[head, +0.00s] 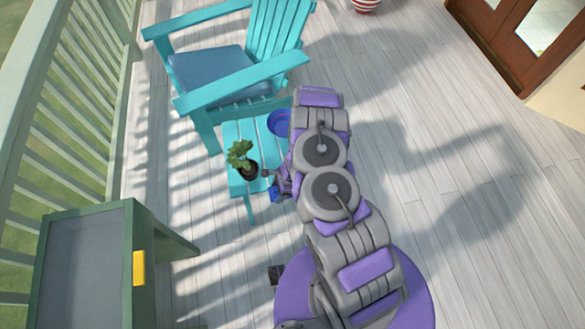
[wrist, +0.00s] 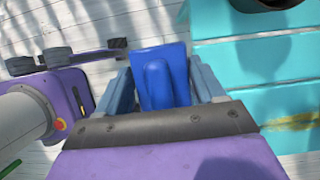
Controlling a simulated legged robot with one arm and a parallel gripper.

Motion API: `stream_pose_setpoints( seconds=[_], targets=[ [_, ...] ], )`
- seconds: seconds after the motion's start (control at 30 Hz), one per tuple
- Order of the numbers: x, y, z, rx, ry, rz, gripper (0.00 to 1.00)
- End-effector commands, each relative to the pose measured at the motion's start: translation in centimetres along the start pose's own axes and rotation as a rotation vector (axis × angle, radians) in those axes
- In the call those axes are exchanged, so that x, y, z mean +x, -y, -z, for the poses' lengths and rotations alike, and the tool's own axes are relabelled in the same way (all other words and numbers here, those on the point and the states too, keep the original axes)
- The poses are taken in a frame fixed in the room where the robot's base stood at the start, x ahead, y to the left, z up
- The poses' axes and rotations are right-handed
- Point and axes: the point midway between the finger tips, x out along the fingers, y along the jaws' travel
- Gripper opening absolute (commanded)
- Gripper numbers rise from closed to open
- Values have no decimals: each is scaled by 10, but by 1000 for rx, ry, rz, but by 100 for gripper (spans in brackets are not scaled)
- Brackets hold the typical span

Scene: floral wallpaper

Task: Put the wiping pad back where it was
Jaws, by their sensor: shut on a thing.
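A blue pad (wrist: 165,62) with a raised ridge on it, which I take for the wiping pad, sits between the two grey fingers of my gripper (wrist: 163,84) in the wrist view. My gripper is shut on it. In the head view a bit of the blue pad (head: 275,194) shows at the end of my gripper (head: 274,184), beside the near right edge of the turquoise side table (head: 236,132). My arm hides part of that table.
A potted plant (head: 243,160) and a blue-purple bowl (head: 279,122) stand on the side table. A turquoise armchair (head: 220,75) is behind it. A green cabinet (head: 90,260) with a yellow piece (head: 139,268) on its side stands at lower left. The deck at right is clear.

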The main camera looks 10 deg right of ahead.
Motion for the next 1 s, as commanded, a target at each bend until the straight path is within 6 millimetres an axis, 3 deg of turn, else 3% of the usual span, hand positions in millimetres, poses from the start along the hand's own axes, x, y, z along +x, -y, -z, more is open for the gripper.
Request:
stream_pose_setpoints(
  seconds=[0.2,0.47,0.7,1.0],
  targets=[
    [4,-7,6,16,0,6,35],
    [2,12,19,17,0,7,35],
    [-1,40,34,15,1,8,35],
    [-6,92,64,12,0,11,35]
  ],
)
